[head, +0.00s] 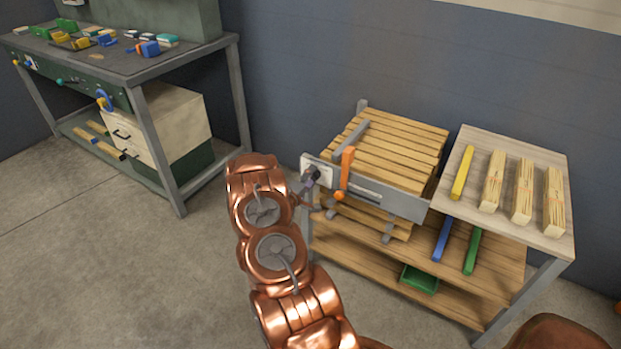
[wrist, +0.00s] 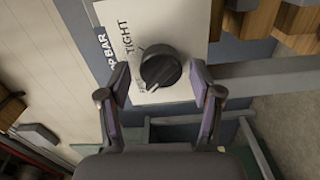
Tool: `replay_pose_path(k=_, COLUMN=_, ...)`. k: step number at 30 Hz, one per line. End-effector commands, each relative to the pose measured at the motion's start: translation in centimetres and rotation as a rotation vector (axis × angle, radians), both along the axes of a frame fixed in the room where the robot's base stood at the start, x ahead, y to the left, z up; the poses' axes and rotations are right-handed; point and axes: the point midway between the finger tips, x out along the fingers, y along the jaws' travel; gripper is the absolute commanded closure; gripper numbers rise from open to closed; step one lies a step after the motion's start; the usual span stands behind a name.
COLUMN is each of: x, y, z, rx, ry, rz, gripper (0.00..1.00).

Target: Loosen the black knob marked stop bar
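The black knob (wrist: 160,68) sits on a white plate (wrist: 138,25) in the wrist view. The plate reads "TIGHT", with a partly hidden word near the knob's lower left. A blue label beside it shows "BAR"; the rest is cut off. A pale mark on the knob points to the lower left. My gripper (wrist: 162,92) is open, with one finger on each side of the knob and gaps showing between fingers and knob. In the head view my gripper (head: 312,188) is at the left end of the grey rack front, and the knob there is mostly hidden by it.
An orange lever (head: 345,175) stands just right of my gripper on the rack front. Wooden slats (head: 390,145) fill the rack behind. A side table (head: 480,135) with wooden bundles stands right. A workbench (head: 150,60) is at far left, with open floor between.

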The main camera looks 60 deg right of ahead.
Motion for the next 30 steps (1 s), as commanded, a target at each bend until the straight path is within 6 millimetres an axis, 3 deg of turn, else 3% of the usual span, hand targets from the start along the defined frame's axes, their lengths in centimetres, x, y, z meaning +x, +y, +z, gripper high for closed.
replay_pose_path(k=8, x=0.0, y=0.0, z=-0.1, rx=0.001, ry=0.000, rz=-0.001, gripper=0.32)
replay_pose_path(k=13, x=0.0, y=1.1, z=-0.1, rx=0.003, ry=0.000, rz=-0.001, gripper=0.32)
replay_pose_path(k=30, x=-0.4, y=10.0, z=-0.2, rx=0.004, ry=0.001, rz=0.002, gripper=0.32)
